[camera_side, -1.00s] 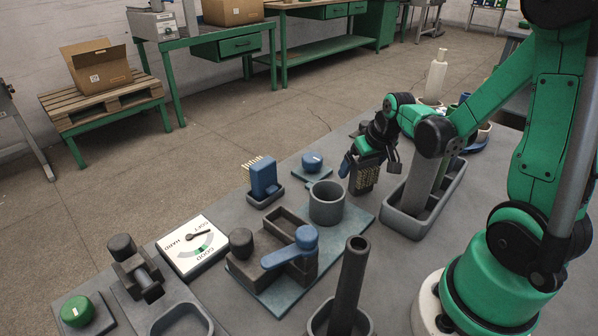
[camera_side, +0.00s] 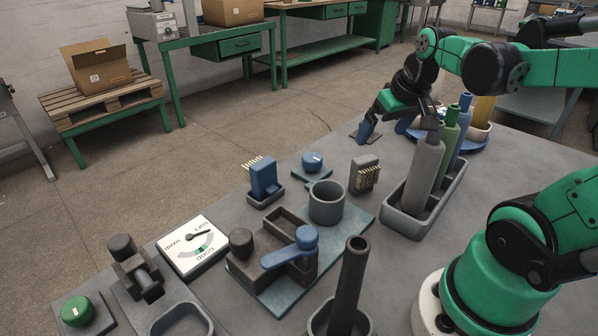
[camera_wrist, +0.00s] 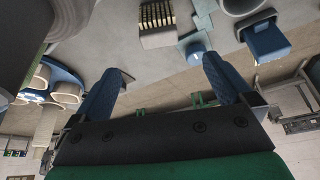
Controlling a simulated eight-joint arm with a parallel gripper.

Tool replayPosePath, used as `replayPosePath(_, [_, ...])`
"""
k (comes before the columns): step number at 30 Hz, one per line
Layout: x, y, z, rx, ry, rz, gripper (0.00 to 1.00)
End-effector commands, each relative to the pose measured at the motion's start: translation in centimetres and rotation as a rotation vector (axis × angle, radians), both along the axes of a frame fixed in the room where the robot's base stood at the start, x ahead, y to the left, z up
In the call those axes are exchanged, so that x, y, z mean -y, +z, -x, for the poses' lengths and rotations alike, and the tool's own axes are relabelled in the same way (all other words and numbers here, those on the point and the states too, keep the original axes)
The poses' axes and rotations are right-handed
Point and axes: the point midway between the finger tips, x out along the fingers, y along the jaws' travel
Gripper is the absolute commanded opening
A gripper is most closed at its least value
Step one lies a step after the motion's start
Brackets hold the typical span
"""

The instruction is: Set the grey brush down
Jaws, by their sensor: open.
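A grey tray (camera_side: 397,223) with grey, green and blue cones stands right of the brush. A grey cup (camera_side: 327,205), a blue knob (camera_side: 312,161) and a blue brush (camera_side: 264,175) in a holder are to the left. Bare bench lies in front of the brush.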

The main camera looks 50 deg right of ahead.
Motion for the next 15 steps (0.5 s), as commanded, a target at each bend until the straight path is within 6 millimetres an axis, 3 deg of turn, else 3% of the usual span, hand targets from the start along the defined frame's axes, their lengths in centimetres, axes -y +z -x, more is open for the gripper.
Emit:
replayPosePath(4, [-3.3,0.0,-1.0,0.040,0.093,0.022,0.99])
replayPosePath(10, [-10.7,-0.4,-2.2,0.160,0.299,0.047,0.99])
replayPosePath(15, [-13.8,-0.6,-2.1,0.218,0.386,0.044,0.99])
